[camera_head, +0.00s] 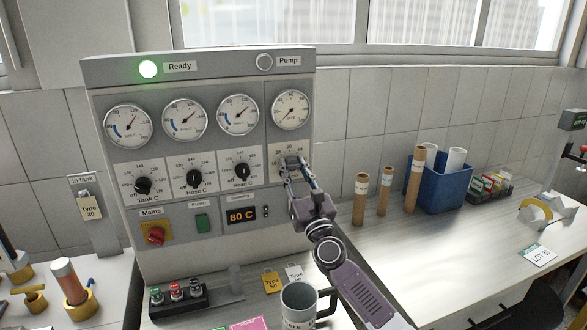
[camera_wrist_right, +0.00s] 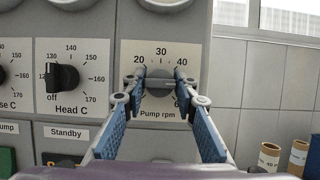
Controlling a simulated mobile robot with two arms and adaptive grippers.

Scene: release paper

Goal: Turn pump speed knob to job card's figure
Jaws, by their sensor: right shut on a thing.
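The pump speed knob (camera_wrist_right: 160,88) is dark and sits on a white plate labelled "Pump rpm", with 20, 30 and 40 readable on its scale. My right gripper (camera_head: 293,167) reaches the panel from the lower right. In the wrist view my right gripper (camera_wrist_right: 160,80) has its two fingertips shut on the knob's sides. The fingers hide part of the scale, and I cannot tell which figure the knob points to. In the head view the gripper covers the knob. I cannot make out a job card with a speed figure. My left gripper is not in view.
The Head C knob (camera_head: 241,171) is just left of the gripper. The round gauge (camera_head: 291,110) is above it, and a display (camera_head: 241,216) reads 80 C. A grey mug (camera_head: 299,304) stands below my arm. Cardboard tubes (camera_head: 361,198) and a blue bin (camera_head: 440,192) stand right.

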